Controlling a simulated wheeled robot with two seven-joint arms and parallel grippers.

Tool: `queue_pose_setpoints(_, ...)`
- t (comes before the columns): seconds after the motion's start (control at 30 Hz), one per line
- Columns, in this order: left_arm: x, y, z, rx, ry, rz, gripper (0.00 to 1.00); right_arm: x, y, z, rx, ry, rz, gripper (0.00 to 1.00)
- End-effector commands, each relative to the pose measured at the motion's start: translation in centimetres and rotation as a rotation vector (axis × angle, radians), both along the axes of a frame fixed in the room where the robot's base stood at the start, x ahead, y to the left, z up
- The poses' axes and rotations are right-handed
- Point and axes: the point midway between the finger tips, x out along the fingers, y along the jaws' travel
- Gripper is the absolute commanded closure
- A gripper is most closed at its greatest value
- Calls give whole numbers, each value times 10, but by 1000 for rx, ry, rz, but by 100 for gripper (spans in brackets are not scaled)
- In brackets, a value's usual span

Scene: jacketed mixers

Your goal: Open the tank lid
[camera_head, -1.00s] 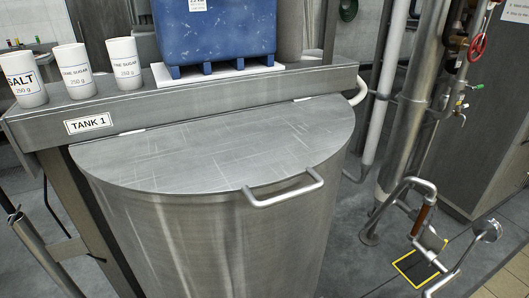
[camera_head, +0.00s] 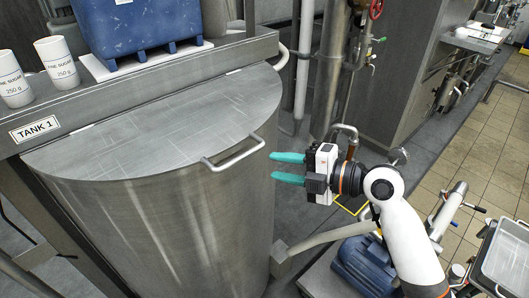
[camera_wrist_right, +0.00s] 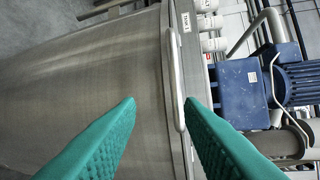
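The tank (camera_head: 150,225) is a large steel cylinder labelled TANK 1, and its flat steel lid (camera_head: 150,125) lies shut. A bar handle (camera_head: 233,157) sticks out from the lid's front edge; it also shows in the right wrist view (camera_wrist_right: 176,85). My right gripper (camera_head: 273,167) is open and empty, just right of the handle, with its teal fingers pointing at the tank. In the right wrist view the gripper (camera_wrist_right: 160,102) has the handle's near end showing between its fingertips, ahead of them; no contact shows. My left gripper is out of view.
Vertical pipes (camera_head: 328,80) with a red valve wheel (camera_head: 376,9) stand behind my right arm. A blue motor (camera_head: 365,262) sits below it.

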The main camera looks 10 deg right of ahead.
Motion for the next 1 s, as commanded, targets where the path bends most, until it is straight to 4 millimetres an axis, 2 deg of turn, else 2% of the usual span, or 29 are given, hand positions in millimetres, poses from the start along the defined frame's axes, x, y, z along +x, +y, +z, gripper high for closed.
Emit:
queue_pose_setpoints(0.03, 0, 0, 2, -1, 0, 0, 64, -7, 3, 14, -16, -47, 31, 66)
queue_pose_setpoints(0.17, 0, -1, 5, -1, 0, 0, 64, -14, 11, 24, -32, -94, 68, 66)
queue_pose_setpoints(0.27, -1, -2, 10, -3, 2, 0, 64, -8, 20, 23, -29, -92, 67, 66)
queue_pose_setpoints(0.7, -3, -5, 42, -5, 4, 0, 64, 34, 90, 9, -29, -89, 65, 66)
queue_pose_setpoints(1.0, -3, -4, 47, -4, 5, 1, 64, 46, 108, 1, -33, -91, 64, 66)
